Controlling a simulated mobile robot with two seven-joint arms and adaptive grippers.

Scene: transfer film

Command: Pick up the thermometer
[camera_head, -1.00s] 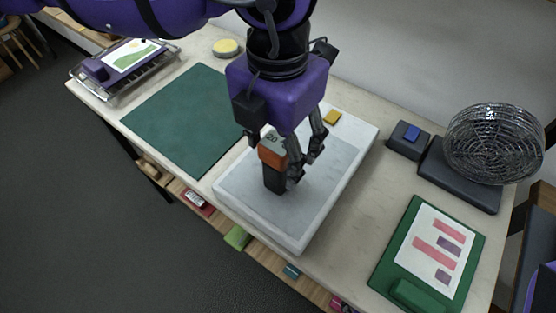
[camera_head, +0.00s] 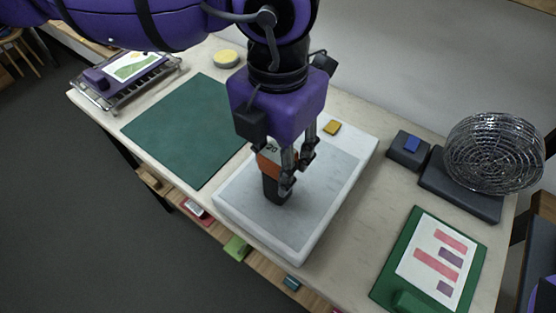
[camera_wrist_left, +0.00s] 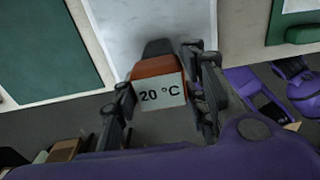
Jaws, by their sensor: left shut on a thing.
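The thermometer (camera_head: 275,185) is an orange and dark grey block with a light display. In the left wrist view the thermometer (camera_wrist_left: 157,82) reads "20 °C". It is upright over the white tray (camera_head: 299,247) with the grey inner surface; whether its lower end touches that surface I cannot tell. My left gripper (camera_head: 288,178) is shut on the thermometer, and in the left wrist view its fingers (camera_wrist_left: 160,98) sit on both sides of it. Part of the thermometer is hidden behind the fingers. My right gripper is not in view.
A yellow block (camera_head: 332,128) lies on the tray's far end. A green mat (camera_head: 180,130) is at left, with a wire rack (camera_head: 123,88) beyond. At right are a wire-cage fan (camera_head: 493,153), a dark box with a blue top (camera_head: 408,148) and a green clipboard (camera_head: 432,265).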

